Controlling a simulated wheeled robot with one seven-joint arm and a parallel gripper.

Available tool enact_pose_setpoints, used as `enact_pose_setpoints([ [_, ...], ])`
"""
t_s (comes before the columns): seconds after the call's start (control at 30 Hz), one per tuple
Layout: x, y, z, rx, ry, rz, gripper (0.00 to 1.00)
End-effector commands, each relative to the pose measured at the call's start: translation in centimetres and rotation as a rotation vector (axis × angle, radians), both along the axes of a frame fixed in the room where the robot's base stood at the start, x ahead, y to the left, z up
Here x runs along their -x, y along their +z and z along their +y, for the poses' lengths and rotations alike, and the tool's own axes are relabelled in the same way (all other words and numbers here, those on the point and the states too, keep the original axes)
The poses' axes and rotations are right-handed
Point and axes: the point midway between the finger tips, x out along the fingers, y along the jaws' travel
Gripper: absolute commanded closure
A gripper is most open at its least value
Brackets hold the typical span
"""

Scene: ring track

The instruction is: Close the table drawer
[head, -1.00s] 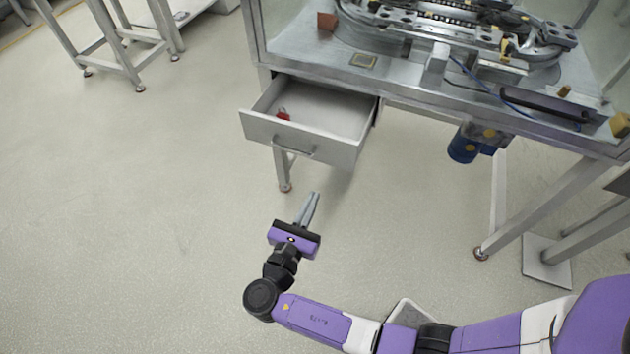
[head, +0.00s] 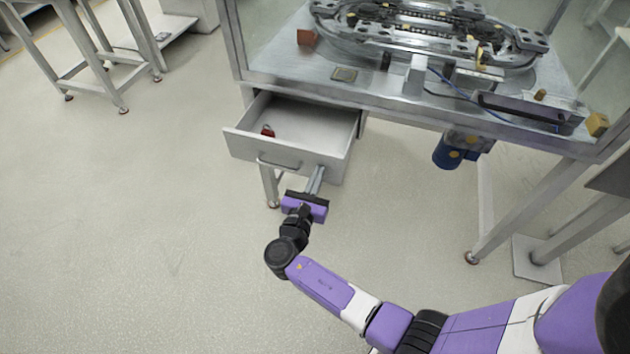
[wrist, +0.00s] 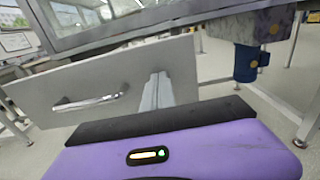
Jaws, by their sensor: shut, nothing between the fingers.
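The table drawer (head: 300,163) is pulled out under the metal table (head: 390,104), with a small red item (head: 268,131) inside it. Its front carries a bar handle (head: 279,165). My gripper (head: 318,170) is shut and empty, its fingertips at the right part of the drawer front, right of the handle. In the wrist view the closed fingers (wrist: 156,88) stand in front of the drawer panel (wrist: 100,85), with the handle (wrist: 90,103) to their left. I cannot tell whether the fingertips touch the panel.
A ring track (head: 430,40) with fixtures sits on the table top. A blue motor (head: 447,153) hangs below the table, right of the drawer. Table legs (head: 508,213) stand at the right. The floor (head: 130,230) left of the arm is clear.

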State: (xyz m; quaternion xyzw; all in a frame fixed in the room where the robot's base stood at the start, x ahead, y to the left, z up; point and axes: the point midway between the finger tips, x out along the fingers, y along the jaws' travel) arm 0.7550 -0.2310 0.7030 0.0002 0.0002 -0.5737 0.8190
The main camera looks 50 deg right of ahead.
Motion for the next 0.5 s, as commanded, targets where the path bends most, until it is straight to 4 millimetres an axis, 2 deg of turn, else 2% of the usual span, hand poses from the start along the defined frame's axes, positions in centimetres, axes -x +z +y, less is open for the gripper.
enact_pose_setpoints([
  [0.33,0.0,0.0,-0.1,0.000,0.000,0.000,1.00],
  [0.5,-0.4,0.0,-1.3,0.001,-0.002,0.000,1.00],
])
